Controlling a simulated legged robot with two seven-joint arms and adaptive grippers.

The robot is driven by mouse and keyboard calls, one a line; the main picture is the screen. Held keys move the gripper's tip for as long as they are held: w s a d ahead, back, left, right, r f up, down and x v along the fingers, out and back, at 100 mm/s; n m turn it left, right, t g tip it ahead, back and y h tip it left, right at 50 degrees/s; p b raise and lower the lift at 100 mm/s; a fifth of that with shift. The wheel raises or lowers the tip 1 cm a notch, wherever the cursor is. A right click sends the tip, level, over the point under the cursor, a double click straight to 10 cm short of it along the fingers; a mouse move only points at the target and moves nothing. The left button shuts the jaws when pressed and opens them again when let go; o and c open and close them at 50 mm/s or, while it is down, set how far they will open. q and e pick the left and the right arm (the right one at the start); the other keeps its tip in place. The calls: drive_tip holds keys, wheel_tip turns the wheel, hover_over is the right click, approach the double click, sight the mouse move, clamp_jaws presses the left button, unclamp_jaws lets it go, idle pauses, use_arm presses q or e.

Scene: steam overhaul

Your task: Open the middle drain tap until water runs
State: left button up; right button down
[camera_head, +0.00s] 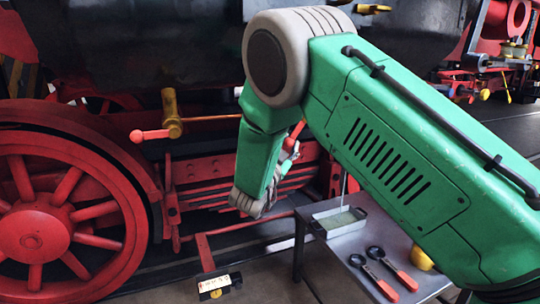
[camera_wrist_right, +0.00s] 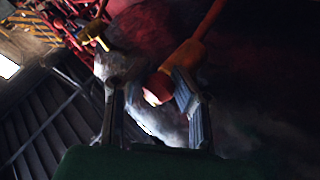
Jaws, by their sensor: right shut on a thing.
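The middle drain tap is mostly hidden behind my right arm in the head view; a bit of red handle (camera_head: 297,130) shows beside the forearm. My right gripper (camera_head: 288,155) is largely covered by its own wrist there. In the right wrist view, the right gripper (camera_wrist_right: 150,95) has its fingers on either side of a red handle end (camera_wrist_right: 157,88) and is shut on it. An orange-brown part (camera_wrist_right: 187,54) adjoins it. A thin pale vertical line (camera_head: 344,185) shows above the tray (camera_head: 322,226); I cannot tell whether it is water. My left gripper is not in view.
A grey table (camera_head: 345,262) holds the tray and two black-and-red tools (camera_head: 378,262). A small labelled block (camera_head: 215,287) lies on the floor.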

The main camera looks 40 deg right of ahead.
drive_tip(key=shift+s+a+f+n, duration=0.15)
drive_tip(key=shift+a+f+n, duration=0.2)
drive_tip(key=shift+f, duration=0.25)
drive_tip(key=shift+d+r, duration=0.1)
drive_tip(key=shift+r, duration=0.05)
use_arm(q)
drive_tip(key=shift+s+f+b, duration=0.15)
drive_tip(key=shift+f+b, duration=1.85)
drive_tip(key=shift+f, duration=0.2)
use_arm(e)
drive_tip(key=shift+s+d+f+n+t+h, duration=0.15)
drive_tip(key=shift+d+n+t+h, duration=0.1)
drive_tip(key=shift+d+n+t, duration=0.65)
drive_tip(key=shift+s+d+f+n+t+h, duration=0.2)
drive_tip(key=shift+d+n+t, duration=0.55)
drive_tip(key=shift+n, duration=0.25)
drive_tip(key=shift+s+d+f+n+t+h, duration=0.15)
drive_tip(key=shift+d+n+t+h, duration=0.1)
drive_tip(key=shift+d+n+t, duration=0.65)
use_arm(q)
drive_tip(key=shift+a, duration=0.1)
use_arm(e)
drive_tip(key=shift+r, duration=0.1)
